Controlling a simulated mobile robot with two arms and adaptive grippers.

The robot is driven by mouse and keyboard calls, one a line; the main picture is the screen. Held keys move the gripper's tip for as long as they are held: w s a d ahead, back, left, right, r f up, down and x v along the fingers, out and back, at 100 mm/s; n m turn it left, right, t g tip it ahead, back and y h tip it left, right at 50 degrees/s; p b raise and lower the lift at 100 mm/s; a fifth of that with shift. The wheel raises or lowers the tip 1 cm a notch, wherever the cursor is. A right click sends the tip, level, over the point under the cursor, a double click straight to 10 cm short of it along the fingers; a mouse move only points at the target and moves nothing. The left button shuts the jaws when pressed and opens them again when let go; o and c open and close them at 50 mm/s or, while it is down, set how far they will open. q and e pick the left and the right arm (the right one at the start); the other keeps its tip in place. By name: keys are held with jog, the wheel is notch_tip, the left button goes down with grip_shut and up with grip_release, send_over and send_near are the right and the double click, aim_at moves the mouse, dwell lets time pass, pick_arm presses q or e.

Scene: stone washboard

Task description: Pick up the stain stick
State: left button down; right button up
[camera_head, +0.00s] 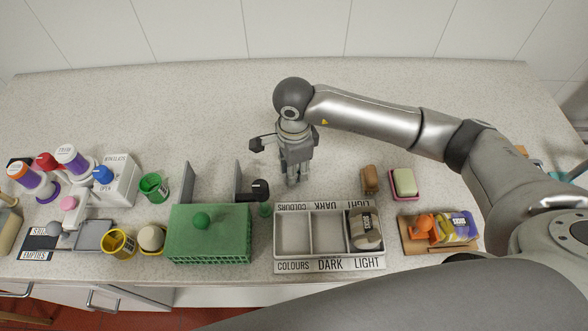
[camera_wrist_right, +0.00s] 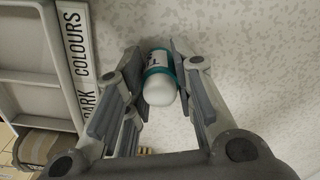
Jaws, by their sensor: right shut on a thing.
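The stain stick (camera_wrist_right: 160,88) is a small white cylinder with a teal band and dark lettering, seen in the right wrist view between the fingers of my right gripper (camera_wrist_right: 161,62). The gripper is shut on it. In the head view, my right gripper (camera_head: 293,180) points down over the counter behind the sorting tray, and its fingers hide the stick. I cannot tell whether the stick touches the counter. My left gripper is not in view.
A brown block (camera_head: 370,179) and a soap dish (camera_head: 403,184) sit right. The back counter is clear.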

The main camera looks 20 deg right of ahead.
jog(key=shift+c, duration=0.8)
jog(key=shift+r, duration=0.15)
